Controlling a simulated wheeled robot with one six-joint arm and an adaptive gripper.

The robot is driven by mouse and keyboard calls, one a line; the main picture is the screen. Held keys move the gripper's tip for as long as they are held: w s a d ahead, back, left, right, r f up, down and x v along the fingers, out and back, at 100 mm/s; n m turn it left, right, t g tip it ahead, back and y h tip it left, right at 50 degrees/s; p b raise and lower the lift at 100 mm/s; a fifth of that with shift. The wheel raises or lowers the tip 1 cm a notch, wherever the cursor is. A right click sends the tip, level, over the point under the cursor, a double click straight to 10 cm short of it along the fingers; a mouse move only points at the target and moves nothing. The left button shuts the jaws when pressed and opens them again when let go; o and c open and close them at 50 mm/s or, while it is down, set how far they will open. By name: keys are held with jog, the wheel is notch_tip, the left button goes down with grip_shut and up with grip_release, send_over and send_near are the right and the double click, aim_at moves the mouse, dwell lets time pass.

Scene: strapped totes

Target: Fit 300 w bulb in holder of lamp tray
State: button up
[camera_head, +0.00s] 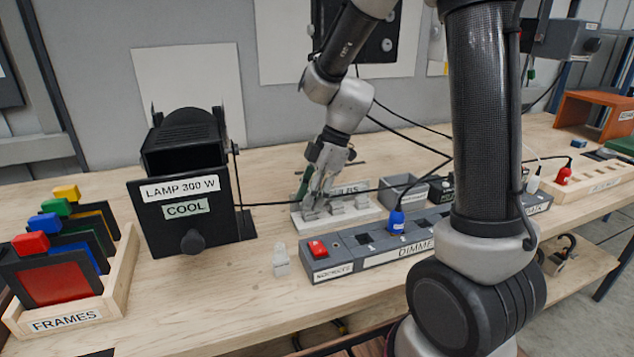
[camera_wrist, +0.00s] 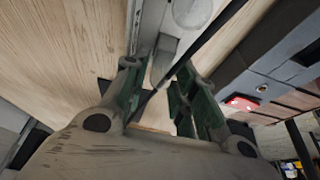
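The black lamp (camera_head: 185,140) stands at the left of the bench, with a front plate labelled LAMP 300 W and COOL and a round knob. No bulb holder shows in it. The pale bulb rack (camera_head: 362,218), its label partly covered, lies at mid-bench with several grey-white bulbs standing on it. A bulb-like grey piece (camera_head: 281,260) stands alone on the bench in front. My gripper (camera_head: 312,205) points down at the rack's left part. In the wrist view its green fingers (camera_wrist: 160,75) are apart, with a grey block-like piece (camera_wrist: 165,50) just beyond the gap.
A dimmer strip (camera_head: 350,258) with a red switch and blue plug lies right of the rack. Black cables (camera_head: 290,203) cross near my gripper. A FRAMES box (camera_head: 100,300) with coloured frames is at left. A grey bin (camera_head: 403,190) stands behind. Bench front between lamp and strip is mostly clear.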

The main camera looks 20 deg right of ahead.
jog(key=shift+a+f, duration=0.15)
jog(key=shift+f, duration=0.25)
grip_shut()
jog(key=shift+r, duration=0.15)
jog(key=shift+r, duration=1.9)
jog(key=shift+a+r, duration=0.1)
